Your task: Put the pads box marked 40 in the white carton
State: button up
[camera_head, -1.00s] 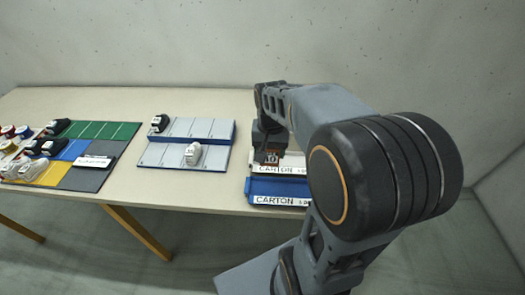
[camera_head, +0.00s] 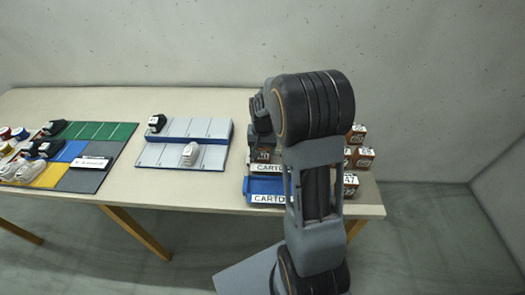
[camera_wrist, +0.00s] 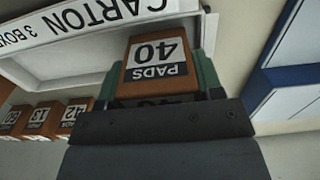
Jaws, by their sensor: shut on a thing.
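The pads box marked 40 (camera_wrist: 156,52) is brown with a white and dark label. My gripper (camera_wrist: 158,75) is shut on it, with a green fingertip at each side. The white carton (camera_wrist: 60,62) lies just beyond and around the box in the wrist view; I cannot tell whether the box touches its floor. In the head view the white carton's labelled front (camera_head: 268,168) shows below the box, partly hidden by my arm.
A blue carton (camera_head: 265,186) stands in front of the white one. Several other brown boxes (camera_head: 362,157) stand to the right, partly behind my arm. A grey and blue rack (camera_head: 205,130) with shoes is to the left, with bare table between.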

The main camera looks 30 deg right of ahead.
jog(key=shift+f, duration=0.45)
jog(key=shift+f, duration=0.1)
jog(key=o, duration=0.9)
jog(key=shift+o, duration=0.2)
notch_tip(320, 180, up, 12)
jog(key=shift+f, duration=0.1)
jog(key=s+a+r+n+t, duration=0.1)
jog(key=s+a+n, duration=0.2)
jog(key=s+a, duration=0.2)
jog(key=s+a+r+n+t, duration=0.1)
jog(key=s+a+n+t, duration=0.1)
jog(key=s, duration=0.9)
jog(key=a+n, duration=0.1)
jog(key=a, duration=0.1)
jog(key=shift+a+t, duration=0.3)
jog(key=shift+a, duration=0.1)
